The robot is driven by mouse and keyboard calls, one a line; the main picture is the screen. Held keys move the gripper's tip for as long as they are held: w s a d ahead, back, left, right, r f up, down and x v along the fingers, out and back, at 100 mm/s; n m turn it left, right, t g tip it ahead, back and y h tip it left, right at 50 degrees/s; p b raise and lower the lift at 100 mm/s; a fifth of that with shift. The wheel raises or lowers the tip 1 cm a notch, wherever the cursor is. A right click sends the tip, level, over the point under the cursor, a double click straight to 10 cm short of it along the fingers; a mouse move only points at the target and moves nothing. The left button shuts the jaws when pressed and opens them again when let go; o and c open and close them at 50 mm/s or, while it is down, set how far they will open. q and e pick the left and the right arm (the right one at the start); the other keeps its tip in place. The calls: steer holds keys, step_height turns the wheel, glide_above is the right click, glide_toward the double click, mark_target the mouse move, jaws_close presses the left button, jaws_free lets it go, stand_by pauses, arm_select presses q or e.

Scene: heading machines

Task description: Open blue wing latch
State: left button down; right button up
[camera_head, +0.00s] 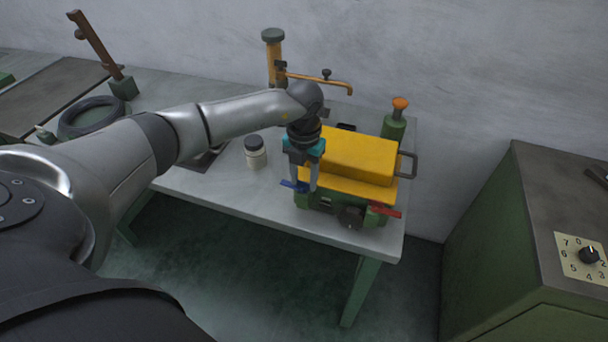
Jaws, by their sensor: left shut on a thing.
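A green machine box with a yellow lid (352,158) stands on the table. The blue wing latch (292,186) sticks out at the left of its front face. A red wing latch (386,211) sits at the right of the same face. My left gripper (301,183) comes down from above at the box's front left corner and is shut on the blue wing latch. Its fingers hide part of the latch. My right gripper does not show.
A white jar with a dark lid (255,152) stands left of the box. A green bottle with an orange cap (395,120) and a yellow post with an arm (276,58) stand behind. A green cabinet with a numbered dial (588,254) is at the right. The table's front left is clear.

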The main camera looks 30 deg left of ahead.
mark_target(304, 182)
arm_select(q)
steer(key=shift+n, duration=0.7)
steer(key=shift+c, duration=2)
jaws_free()
step_height(304, 182, up, 15)
steer(key=shift+r, duration=0.15)
